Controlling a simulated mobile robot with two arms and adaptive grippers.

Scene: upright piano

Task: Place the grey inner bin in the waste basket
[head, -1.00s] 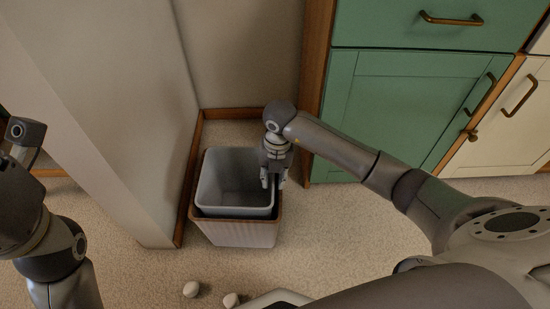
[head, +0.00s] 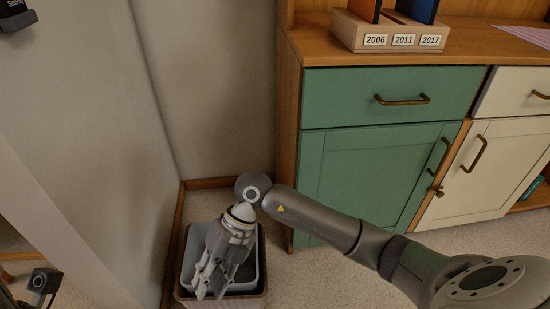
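The grey inner bin (head: 190,252) sits inside the waste basket (head: 243,302), which has a brown rim and stands on the floor at the lower middle of the head view. The bin's rim stands somewhat above the basket's rim. My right gripper (head: 210,284) is above the bin's opening, pointing down, with its fingers apart and nothing seen between them. It hides much of the bin's inside and front. Whether it touches the bin is unclear.
A green and cream cabinet (head: 385,165) stands close on the right of the basket. A wooden holder with year labels (head: 390,35) is on its top. Walls close in the corner behind and left of the basket. Carpet (head: 320,275) is open to the right.

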